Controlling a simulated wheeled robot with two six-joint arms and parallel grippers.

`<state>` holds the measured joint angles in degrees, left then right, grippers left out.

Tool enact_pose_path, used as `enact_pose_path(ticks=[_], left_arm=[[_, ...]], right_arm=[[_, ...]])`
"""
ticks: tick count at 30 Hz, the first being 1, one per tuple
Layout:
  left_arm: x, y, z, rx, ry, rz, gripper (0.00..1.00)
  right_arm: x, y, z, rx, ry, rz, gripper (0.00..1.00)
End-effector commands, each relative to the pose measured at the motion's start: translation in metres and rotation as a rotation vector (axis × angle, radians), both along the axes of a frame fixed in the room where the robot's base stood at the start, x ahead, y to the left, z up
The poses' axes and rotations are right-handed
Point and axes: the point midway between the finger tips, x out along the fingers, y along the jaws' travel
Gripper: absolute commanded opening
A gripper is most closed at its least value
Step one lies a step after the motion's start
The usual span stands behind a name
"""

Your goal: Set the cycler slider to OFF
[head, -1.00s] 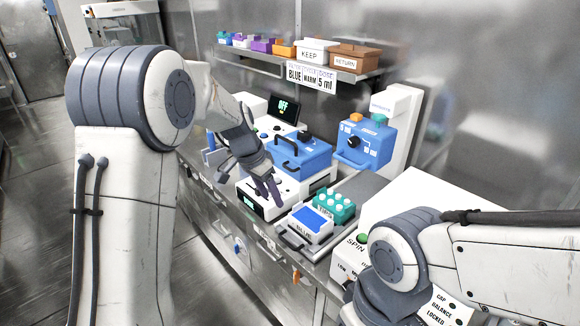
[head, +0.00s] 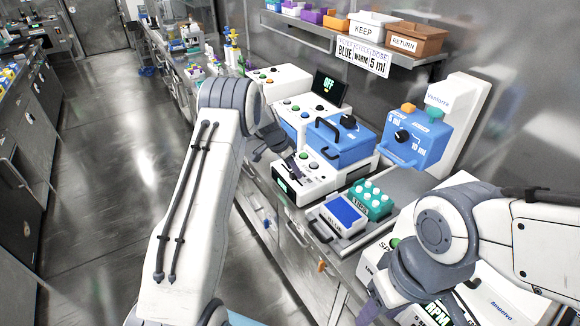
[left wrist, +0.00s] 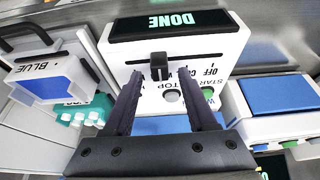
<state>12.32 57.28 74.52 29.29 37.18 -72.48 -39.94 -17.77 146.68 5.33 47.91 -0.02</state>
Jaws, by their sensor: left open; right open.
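The cycler (head: 306,186) is a white box with a dark display on its front, in the middle of the head view. In the left wrist view its display (left wrist: 168,22) reads DONE, upside down. The dark slider knob (left wrist: 159,66) stands in the middle part of its slot; the OFF label (left wrist: 210,70) is toward the slot's right end in that view. My left gripper (left wrist: 162,78) is open, its fingertips either side of the knob; I cannot tell whether they touch it. My right gripper (head: 369,308) is partly in view at the bottom, away from the cycler.
A blue-lidded device (head: 345,150) with a black handle stands behind the cycler. A BLUE-labelled tray (head: 325,224) and a teal rack (head: 381,207) are beside it. A screen (head: 329,84) reading OFF is at the back. A blue dispenser (head: 414,142) stands to the right.

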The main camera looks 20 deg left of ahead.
Motion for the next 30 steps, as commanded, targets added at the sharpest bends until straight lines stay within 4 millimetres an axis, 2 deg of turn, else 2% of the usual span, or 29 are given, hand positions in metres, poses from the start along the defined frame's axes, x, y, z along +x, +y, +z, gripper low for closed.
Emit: enact_pose_path(ticks=[5,12,14,15,17,30], left_arm=[[0.0028,-0.0019,-0.0092,-0.001,0.0,0.002,0.57],[0.0026,0.0001,-0.0101,0.0,-0.001,0.004,0.57],[0.0025,0.0006,-0.0101,-0.001,-0.001,0.005,0.38],[0.0024,0.0008,-0.01,0.0,0.0,0.005,0.23],[0.0023,0.0011,-0.0099,0.0,0.0,0.005,0.0],[0.0018,0.0024,-0.0097,0.0,0.0,0.007,0.0]], right_arm=[[0.0,0.0,0.003,0.0,0.0,0.0,0.5],[0.0,0.0,0.0027,0.0,0.0,0.0,0.5],[0.0,0.0,0.0026,0.0,0.0,0.0,0.5],[0.0,0.0,0.0027,0.0,0.0,0.0,0.5],[0.0,0.0,0.0027,0.0,0.0,0.0,0.5],[0.0,0.0,0.0027,0.0,0.0,0.0,0.5]])
